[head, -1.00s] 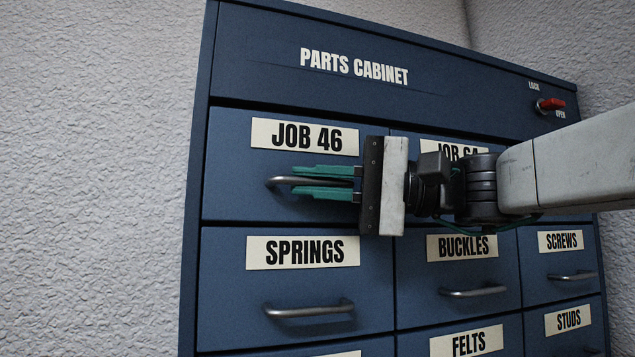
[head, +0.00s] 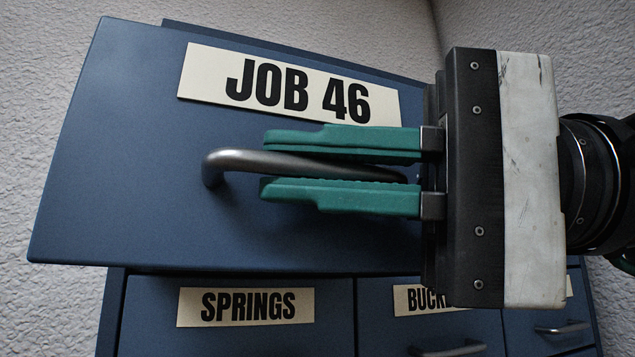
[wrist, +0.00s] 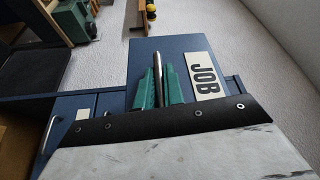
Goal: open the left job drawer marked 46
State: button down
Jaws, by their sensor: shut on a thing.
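The blue drawer marked JOB 46 (head: 120,170) stands well out from the cabinet, and its front hides the cabinet's upper part. Its cream label (head: 275,85) is at the top of the front. The grey bar handle (head: 228,158) runs across below the label. My gripper (head: 264,163) is shut on this handle, one green finger above it and one below. The handle's right end is partly hidden by the fingers. In the wrist view the handle (wrist: 152,50) passes between the green fingers (wrist: 159,72), beside the JOB label (wrist: 204,75); the number is cut off there.
Below is the SPRINGS drawer (head: 150,315), flush with its neighbours. The BUCKLES label (head: 425,300) is partly covered by my gripper. A pale textured wall (head: 45,110) is on the left. The wrist view shows a dark flat object (wrist: 30,72) at left.

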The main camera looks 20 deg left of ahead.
dwell(0.3)
jog(key=c, duration=1.5)
grip_release()
jog(key=shift+d, duration=0.1)
jog(key=v, duration=0.7)
jog(key=shift+d, duration=0.35)
jog(key=shift+w, duration=0.1)
